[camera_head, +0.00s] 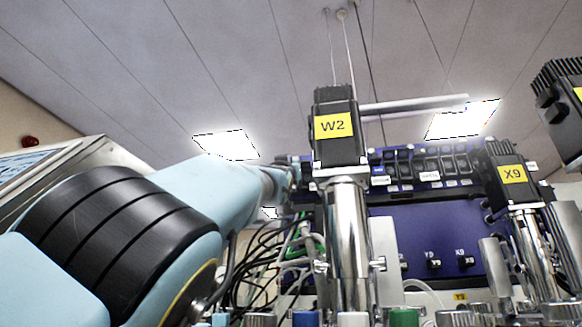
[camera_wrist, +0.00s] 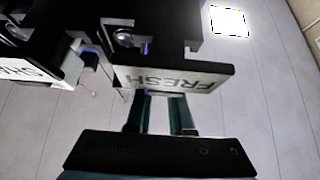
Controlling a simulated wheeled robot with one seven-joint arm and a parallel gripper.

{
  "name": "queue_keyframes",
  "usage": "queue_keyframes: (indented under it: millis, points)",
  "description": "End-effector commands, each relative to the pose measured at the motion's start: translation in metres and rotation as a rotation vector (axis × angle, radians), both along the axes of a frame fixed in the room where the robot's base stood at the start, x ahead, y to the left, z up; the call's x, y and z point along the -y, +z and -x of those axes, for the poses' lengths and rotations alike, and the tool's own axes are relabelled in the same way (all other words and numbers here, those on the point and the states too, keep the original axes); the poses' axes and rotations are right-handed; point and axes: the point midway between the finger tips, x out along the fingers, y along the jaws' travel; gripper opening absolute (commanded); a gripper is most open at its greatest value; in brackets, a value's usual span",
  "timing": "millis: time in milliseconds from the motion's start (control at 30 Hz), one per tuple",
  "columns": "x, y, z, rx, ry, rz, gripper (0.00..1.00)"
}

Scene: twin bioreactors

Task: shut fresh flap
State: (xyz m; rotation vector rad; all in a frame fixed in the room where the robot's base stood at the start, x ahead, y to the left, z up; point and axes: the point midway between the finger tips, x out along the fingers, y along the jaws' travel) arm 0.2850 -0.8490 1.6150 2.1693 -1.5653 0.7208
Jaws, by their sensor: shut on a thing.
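The fresh flap (camera_wrist: 190,84) is a pale plate marked FRESH, upside down in the wrist view, on the front of a black housing (camera_wrist: 160,38). My gripper (camera_wrist: 160,97) comes up to the flap's edge with its two dark fingers and is shut on it. The exact grip is partly hidden at the flap's edge. In the head view my arm reaches towards the left end of a row of black units (camera_head: 430,165). My fingers and the flap cannot be made out there.
A second labelled flap (camera_wrist: 28,72) sits left of the fresh one. In the head view, the W2 motor column (camera_head: 335,127) stands close to my arm, with the X9 column (camera_head: 513,176) further right. Cables (camera_head: 262,265) hang below my forearm.

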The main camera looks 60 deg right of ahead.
Motion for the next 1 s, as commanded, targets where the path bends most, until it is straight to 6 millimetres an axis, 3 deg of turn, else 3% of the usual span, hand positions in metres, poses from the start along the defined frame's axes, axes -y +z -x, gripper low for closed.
queue_keyframes:
  millis: [100, 133, 367, 733, 1000]
  points:
    - [0.000, 0.000, 0.000, 0.000, 0.000, 0.000, 0.00]
    - [0.000, 0.000, 0.000, 0.000, 0.000, 0.000, 0.23]
    - [0.000, 0.000, 0.000, 0.000, 0.000, 0.000, 0.49]
    - [-0.004, -0.004, 0.001, -0.001, 0.000, 0.000, 0.50]
    - [-0.030, -0.029, 0.011, -0.004, -0.004, 0.001, 0.50]
